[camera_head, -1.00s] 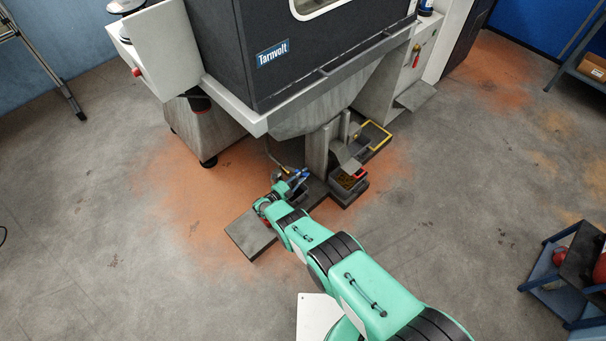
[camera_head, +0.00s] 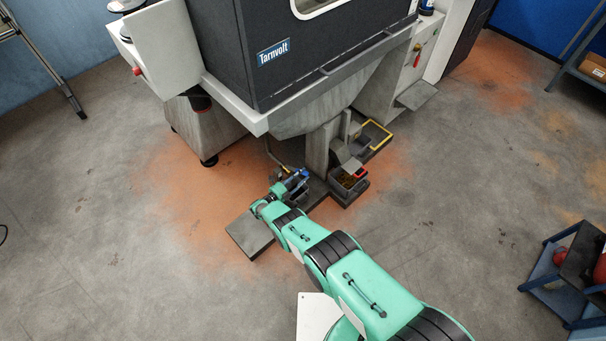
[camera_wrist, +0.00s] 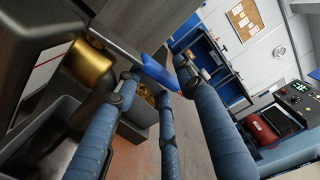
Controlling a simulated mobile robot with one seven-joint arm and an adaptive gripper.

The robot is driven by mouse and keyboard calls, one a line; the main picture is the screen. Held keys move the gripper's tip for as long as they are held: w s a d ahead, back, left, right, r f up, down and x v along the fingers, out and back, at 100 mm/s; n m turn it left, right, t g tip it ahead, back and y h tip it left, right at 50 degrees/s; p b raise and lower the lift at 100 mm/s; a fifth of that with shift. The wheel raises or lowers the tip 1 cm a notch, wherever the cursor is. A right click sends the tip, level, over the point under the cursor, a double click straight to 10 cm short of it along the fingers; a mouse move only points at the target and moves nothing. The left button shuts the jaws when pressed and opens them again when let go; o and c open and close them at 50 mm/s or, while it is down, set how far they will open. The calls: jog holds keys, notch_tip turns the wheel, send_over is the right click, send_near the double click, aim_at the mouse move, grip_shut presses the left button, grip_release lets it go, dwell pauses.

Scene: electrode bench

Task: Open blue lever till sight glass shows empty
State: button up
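The blue lever (camera_wrist: 157,73) crosses the middle of the wrist view, slanting down to the right beside a brass valve body (camera_wrist: 89,66). My gripper (camera_wrist: 160,85) has its blue-padded fingers spread around the lever, with clear gaps between the finger shafts. One finger tip overlaps the lever's lower end; I cannot tell whether it touches. In the head view my gripper (camera_head: 294,184) is low under the machine, and a bit of the blue lever (camera_head: 304,173) shows beyond it. I cannot make out the sight glass or its level in either view.
The dark Tarnvolt machine (camera_head: 310,60) and its grey hopper overhang the work spot. A small bin (camera_head: 347,184) with a red part stands right of my gripper, with a yellow-edged tray (camera_head: 388,131) behind. A flat grey plate (camera_head: 250,235) lies in front. Open floor surrounds them.

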jog(key=v, duration=1)
dwell(0.4)
